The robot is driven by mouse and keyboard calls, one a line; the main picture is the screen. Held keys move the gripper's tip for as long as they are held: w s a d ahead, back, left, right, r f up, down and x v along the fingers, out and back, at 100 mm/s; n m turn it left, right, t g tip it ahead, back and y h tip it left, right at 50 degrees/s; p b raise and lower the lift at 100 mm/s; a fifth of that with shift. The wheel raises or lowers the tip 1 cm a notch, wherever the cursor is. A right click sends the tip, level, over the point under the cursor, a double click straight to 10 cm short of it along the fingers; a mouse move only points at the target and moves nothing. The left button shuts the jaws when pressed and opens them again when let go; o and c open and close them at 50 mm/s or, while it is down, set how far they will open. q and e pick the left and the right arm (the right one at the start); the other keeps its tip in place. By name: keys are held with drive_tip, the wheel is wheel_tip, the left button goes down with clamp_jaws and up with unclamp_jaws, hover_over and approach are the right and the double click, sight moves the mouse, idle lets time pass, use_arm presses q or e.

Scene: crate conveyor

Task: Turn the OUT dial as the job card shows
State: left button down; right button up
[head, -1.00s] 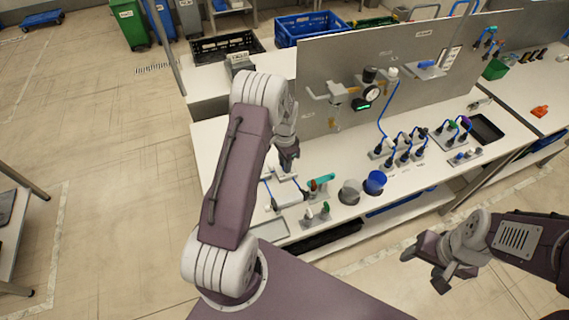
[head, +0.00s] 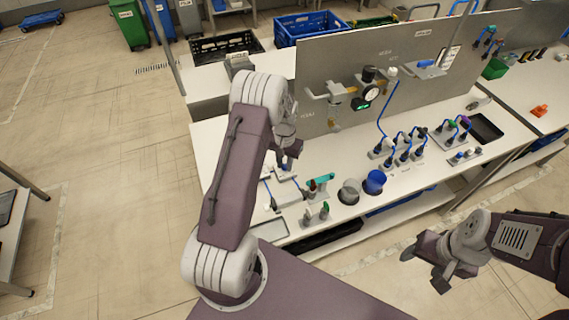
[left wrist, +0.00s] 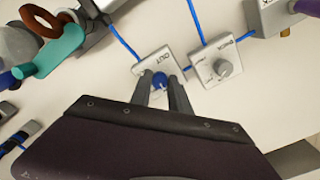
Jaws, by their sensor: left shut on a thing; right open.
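The OUT dial box (left wrist: 152,64) is a small pale box on the bench in the left wrist view, with a blue dial knob (left wrist: 160,81) on top. My left gripper (left wrist: 162,84) is over it, its two dark fingers shut on the blue knob. In the head view my left gripper (head: 289,154) is above the bench's left end. My right gripper (head: 428,268) is open and empty in front of the bench. A white sheet (head: 452,58) hangs on the grey panel; I cannot read it or tell whether it is the job card.
A second pale box (left wrist: 214,63) with a grey knob (left wrist: 223,68) sits close to the right. Blue cables run to both boxes. A teal-handled part (left wrist: 52,52) lies at the left. Blue cup (head: 375,182) and grey cup (head: 349,192) stand near the bench front.

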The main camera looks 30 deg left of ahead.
sight(285, 165)
use_arm(q)
drive_tip(key=shift+w+r, duration=0.15)
drive_tip(key=shift+w, duration=0.1)
drive_tip(key=c, duration=1.2)
unclamp_jaws()
drive_tip(key=shift+c, duration=0.2)
wheel_tip(285, 165, up, 9)
drive_tip(key=b, duration=0.1)
